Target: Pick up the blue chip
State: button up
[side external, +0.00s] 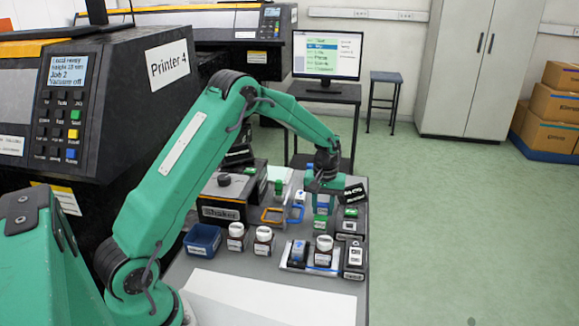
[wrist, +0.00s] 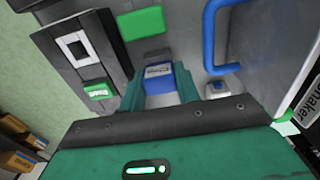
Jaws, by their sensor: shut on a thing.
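The blue chip (wrist: 158,72), a small blue block with a pale label, sits between the two teal fingers of my gripper (wrist: 160,88) in the wrist view. The fingers are shut on it. In the side view my gripper (side external: 322,190) is low over the far right part of the grey bench.
A black holder with a green chip (wrist: 100,92) stands left of my gripper in the wrist view. A blue handle (wrist: 213,45) is to the right. In the side view, brown bottles (side external: 263,241), a blue bin (side external: 203,240) and a tray (side external: 310,268) stand nearer on the bench.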

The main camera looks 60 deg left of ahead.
aim_at(323, 203)
jog(key=shift+r, duration=0.45)
notch_tip(323, 203, up, 3)
jog(key=shift+r, duration=0.1)
jog(key=s+d+r, duration=0.3)
jog(key=d+r, duration=0.4)
jog(key=d, duration=0.4)
jog(key=shift+s, duration=0.3)
jog(key=shift+d, duration=0.1)
jog(key=shift+r, duration=0.2)
jog(key=shift+r, duration=1.2)
jog(key=shift+w, duration=0.1)
